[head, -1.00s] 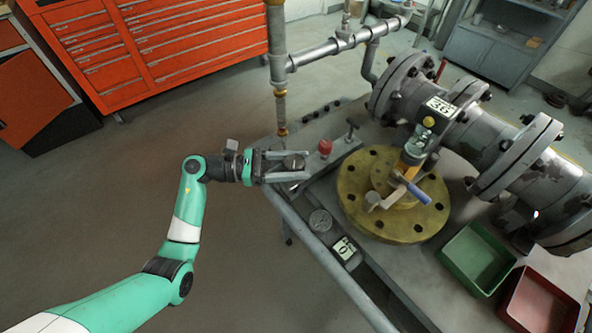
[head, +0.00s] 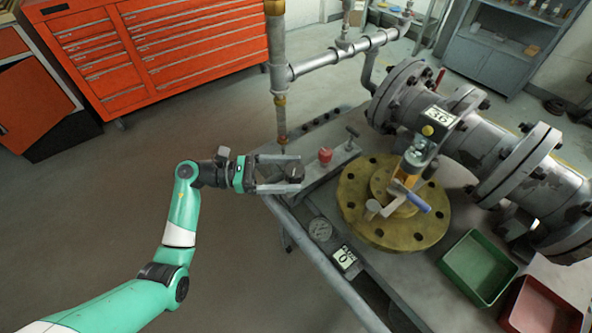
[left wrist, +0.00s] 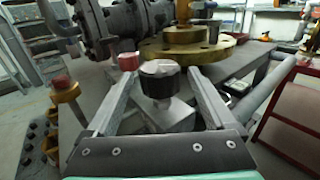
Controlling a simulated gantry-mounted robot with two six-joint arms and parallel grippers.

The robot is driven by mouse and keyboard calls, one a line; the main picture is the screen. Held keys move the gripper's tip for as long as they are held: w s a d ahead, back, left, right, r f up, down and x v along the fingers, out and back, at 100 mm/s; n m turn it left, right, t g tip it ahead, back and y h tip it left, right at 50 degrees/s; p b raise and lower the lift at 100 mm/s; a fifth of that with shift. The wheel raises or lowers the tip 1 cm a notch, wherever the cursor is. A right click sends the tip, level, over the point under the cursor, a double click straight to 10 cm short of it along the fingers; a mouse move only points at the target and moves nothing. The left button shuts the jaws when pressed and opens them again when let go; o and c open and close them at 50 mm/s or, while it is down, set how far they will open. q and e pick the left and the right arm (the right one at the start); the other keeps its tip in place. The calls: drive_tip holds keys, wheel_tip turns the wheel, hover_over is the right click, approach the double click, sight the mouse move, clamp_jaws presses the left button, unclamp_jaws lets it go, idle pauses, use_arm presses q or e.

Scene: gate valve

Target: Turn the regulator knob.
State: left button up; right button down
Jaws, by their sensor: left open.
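A black round knob with a pale worn top (left wrist: 160,78) stands upright on a grey block; it looks like the regulator knob. In the head view the dark knob (head: 294,172) sits at the bench's left edge. My left gripper (head: 300,174) is open, with one finger on each side of the knob. In the left wrist view the fingers of my left gripper (left wrist: 159,76) flank the knob with a visible gap on both sides. The knob's lower part is partly hidden in the head view. My right gripper is in neither view.
A red knob (head: 325,155) stands just beyond the fingertips. A brass flange (head: 428,225) with a blue-handled valve and a large grey pipe (head: 490,148) fill the bench's middle and back. Green (head: 480,268) and red (head: 540,305) trays lie to the right. Floor at left is clear.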

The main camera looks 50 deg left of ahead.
use_arm(q)
drive_tip(key=p+v, duration=0.1)
drive_tip(key=v, duration=0.9)
drive_tip(key=shift+p, duration=0.3)
drive_tip(key=shift+w+d, duration=0.1)
